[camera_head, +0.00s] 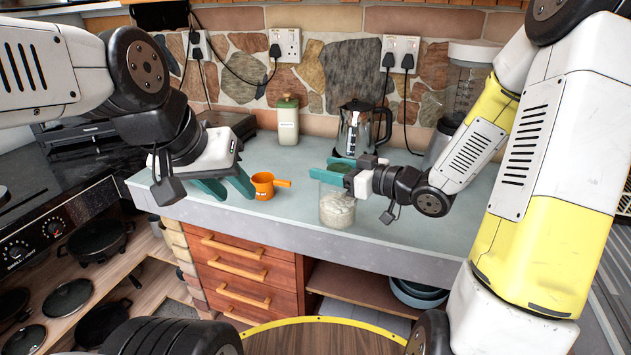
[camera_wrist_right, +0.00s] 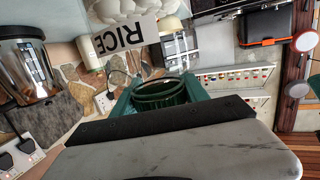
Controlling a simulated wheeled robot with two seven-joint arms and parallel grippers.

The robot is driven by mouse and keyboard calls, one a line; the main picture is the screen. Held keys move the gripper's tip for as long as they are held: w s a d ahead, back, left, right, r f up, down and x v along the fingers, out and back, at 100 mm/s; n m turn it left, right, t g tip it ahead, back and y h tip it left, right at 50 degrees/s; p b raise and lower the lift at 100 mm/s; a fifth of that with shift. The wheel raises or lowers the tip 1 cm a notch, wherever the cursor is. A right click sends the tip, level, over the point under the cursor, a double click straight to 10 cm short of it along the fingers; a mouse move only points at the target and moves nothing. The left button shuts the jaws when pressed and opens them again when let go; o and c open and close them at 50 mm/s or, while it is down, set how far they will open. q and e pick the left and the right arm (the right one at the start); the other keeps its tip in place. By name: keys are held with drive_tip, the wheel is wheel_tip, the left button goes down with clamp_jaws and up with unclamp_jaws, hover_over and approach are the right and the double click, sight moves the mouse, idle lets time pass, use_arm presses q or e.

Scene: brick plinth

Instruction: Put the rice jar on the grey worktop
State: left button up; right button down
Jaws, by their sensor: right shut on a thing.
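The rice jar (camera_head: 337,208) is a clear glass jar with pale contents and a green lid, upright near the front edge of the grey worktop (camera_head: 290,215). I cannot tell whether its base touches the surface. My right gripper (camera_head: 336,168) is shut on the jar at its lid. In the right wrist view the green lid (camera_wrist_right: 160,95) sits between the fingers, with a RICE label (camera_wrist_right: 125,38) beyond it. My left gripper (camera_head: 226,187) is open and empty above the worktop, left of an orange cup.
The orange cup (camera_head: 264,186) stands left of the jar. A kettle (camera_head: 358,130), a pale green bottle (camera_head: 288,120) and a blender (camera_head: 465,85) stand toward the back. Bare worktop lies between the cup and jar. A dark hob (camera_head: 60,185) is at left.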

drive_tip(key=w+a+f, duration=0.2)
drive_tip(key=w, duration=0.6)
drive_tip(key=w+a+f, duration=0.2)
drive_tip(key=w, duration=0.5)
drive_tip(key=shift+w+a+f, duration=0.15)
drive_tip(key=shift+w+f, duration=0.25)
drive_tip(key=c, duration=0.6)
unclamp_jaws()
drive_tip(key=shift+f, duration=0.15)
